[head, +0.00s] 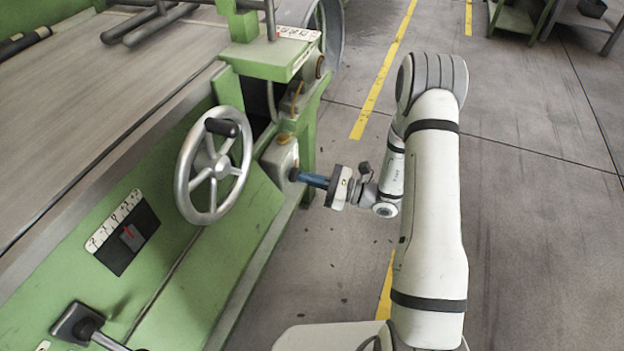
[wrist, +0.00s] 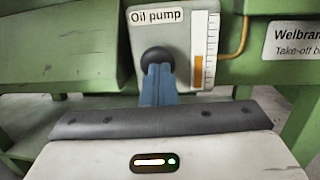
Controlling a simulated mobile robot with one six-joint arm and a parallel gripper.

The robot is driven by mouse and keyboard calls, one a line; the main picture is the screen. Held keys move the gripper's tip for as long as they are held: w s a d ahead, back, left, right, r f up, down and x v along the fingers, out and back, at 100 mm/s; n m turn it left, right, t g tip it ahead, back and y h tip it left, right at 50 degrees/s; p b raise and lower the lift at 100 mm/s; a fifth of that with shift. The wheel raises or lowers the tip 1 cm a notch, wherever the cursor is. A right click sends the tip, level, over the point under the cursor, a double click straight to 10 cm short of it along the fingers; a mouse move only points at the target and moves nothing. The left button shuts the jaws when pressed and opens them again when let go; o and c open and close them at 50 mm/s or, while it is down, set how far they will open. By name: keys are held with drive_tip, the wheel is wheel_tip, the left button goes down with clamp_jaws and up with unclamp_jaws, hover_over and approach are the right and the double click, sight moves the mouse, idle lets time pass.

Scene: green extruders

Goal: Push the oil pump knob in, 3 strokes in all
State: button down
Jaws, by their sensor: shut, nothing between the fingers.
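The oil pump (wrist: 176,40) is a pale grey box with an "Oil pump" label and a level gauge, on the green machine. Its round black knob (wrist: 156,59) sticks out of the box front. In the head view the pump box (head: 280,157) is right of the handwheel, with the knob (head: 294,174) at its face. My gripper (wrist: 158,76) has its blue fingers shut and empty. Their tips are at the knob and overlap its lower part in the wrist view. I cannot tell whether they touch it. In the head view my gripper (head: 304,177) points left at the knob.
A metal handwheel (head: 213,165) with a black handle stands just left of the pump. A green machine leg (head: 309,130) is behind the box. A lever (head: 85,325) sits at the lower left. Open floor (head: 530,220) lies to the right.

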drive_tip(key=shift+s+a, duration=0.1)
drive_tip(key=shift+a, duration=0.15)
drive_tip(key=shift+d, duration=0.1)
drive_tip(key=p+v, duration=0.1)
drive_tip(key=v, duration=1.3)
drive_tip(key=shift+d+p, duration=0.2)
drive_tip(key=shift+p, duration=0.2)
drive_tip(key=shift+w, duration=0.2)
